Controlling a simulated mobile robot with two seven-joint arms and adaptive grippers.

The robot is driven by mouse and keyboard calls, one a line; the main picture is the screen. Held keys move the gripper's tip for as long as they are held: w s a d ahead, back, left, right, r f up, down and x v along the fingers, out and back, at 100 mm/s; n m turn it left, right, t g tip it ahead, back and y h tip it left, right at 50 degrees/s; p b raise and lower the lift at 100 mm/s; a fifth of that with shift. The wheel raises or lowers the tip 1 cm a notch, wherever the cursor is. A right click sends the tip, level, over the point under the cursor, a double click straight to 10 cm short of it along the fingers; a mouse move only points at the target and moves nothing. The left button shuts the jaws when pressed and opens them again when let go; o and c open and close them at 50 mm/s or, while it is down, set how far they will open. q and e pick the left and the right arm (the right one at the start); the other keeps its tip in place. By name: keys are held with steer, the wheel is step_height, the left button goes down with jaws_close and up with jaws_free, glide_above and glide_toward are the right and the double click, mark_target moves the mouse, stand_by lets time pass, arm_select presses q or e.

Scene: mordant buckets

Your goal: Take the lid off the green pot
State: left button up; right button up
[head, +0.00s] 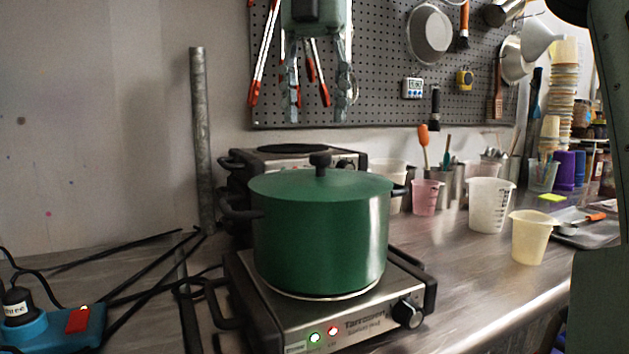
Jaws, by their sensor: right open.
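The green pot (318,245) stands upright on a silver hot plate (340,322) in the middle of the head view. Its green lid (285,186) sits flat on top, with a black knob (320,164) at the centre. Dark handles stick out at the pot's left and right sides. My right gripper (319,108) hangs at the top of the view, fingers pointing down. It is open and empty, and appears above the knob, apart from it. My left gripper is not in view.
A second hot plate (290,157) stands behind the pot. Measuring buckets, including a white one (490,205) and a yellow one (531,237), stand to the right. A pegboard (385,100) with tools hangs behind. Black cables and a blue device (60,330) lie at the left.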

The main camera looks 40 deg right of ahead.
mark_target(321, 154)
steer(key=f, duration=0.4)
steer(key=shift+s+d+f, duration=0.35)
steer(key=shift+f, duration=0.05)
steer(key=shift+f+b, duration=0.3)
steer(key=shift+f, duration=0.25)
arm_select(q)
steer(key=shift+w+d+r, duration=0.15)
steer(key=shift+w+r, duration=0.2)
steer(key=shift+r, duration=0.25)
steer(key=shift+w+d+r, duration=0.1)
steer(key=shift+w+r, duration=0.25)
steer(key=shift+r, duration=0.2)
arm_select(e)
jaws_close()
steer(key=shift+w, duration=0.1)
